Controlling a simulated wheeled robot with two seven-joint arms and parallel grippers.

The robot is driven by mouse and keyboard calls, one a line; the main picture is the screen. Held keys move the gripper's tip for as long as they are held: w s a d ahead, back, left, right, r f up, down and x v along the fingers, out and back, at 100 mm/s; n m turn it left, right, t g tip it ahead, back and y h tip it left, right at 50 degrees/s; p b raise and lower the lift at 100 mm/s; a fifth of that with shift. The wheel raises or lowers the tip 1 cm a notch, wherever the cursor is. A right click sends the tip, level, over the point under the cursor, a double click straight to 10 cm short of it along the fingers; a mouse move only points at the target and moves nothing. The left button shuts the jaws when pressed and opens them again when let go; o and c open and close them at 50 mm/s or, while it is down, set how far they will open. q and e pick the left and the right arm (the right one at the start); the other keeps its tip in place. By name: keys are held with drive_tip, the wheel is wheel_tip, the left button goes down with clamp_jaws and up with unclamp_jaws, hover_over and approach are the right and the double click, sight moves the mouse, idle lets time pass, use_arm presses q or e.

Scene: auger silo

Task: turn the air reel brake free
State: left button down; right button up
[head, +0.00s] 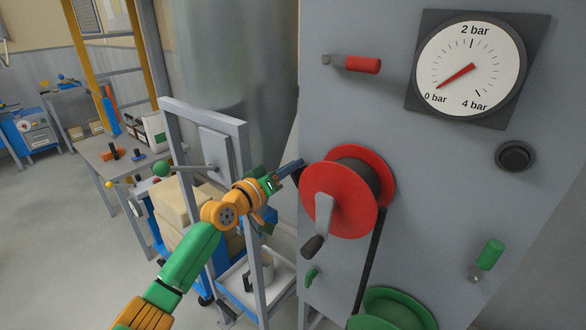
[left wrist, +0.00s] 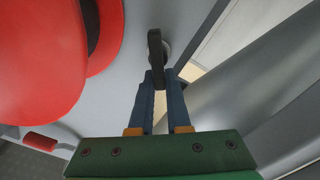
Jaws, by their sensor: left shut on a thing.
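The air reel (head: 325,200) is a red drum with dark hose on the grey cabinet front. It has a grey crank with a dark knob (head: 312,245), and it also shows at the left of the left wrist view (left wrist: 45,60). A small dark lever (left wrist: 155,50) on a grey round pivot sits beside the reel, by the cabinet's edge; it looks like the brake. My left gripper (left wrist: 161,80) is shut on this lever, with its blue fingers on either side. In the head view the left gripper (head: 296,165) reaches behind the reel's left rim, and the lever is barely visible. My right gripper is out of view.
A gauge (head: 471,69) reads near 0 bar. A red handle (head: 360,65), black knob (head: 515,156) and green handle (head: 490,255) stick out from the cabinet. A green reel (head: 395,312) is below. A grey frame (head: 243,150) stands close to my left arm.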

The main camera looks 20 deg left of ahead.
use_arm(q)
drive_tip(key=n, duration=0.3)
drive_tip(key=f+n, duration=0.1)
drive_tip(key=n, duration=0.1)
drive_tip(key=shift+w+a+n, duration=0.15)
drive_tip(key=shift+a+n, duration=0.15)
drive_tip(key=shift+a, duration=0.05)
drive_tip(key=n, duration=0.2)
drive_tip(key=f+n+p, duration=0.1)
drive_tip(key=n, duration=0.2)
drive_tip(key=shift+a, duration=0.1)
drive_tip(key=shift+n, duration=0.3)
drive_tip(key=c, duration=0.9)
unclamp_jaws()
drive_tip(key=shift+w, duration=0.1)
drive_tip(key=v, duration=0.7)
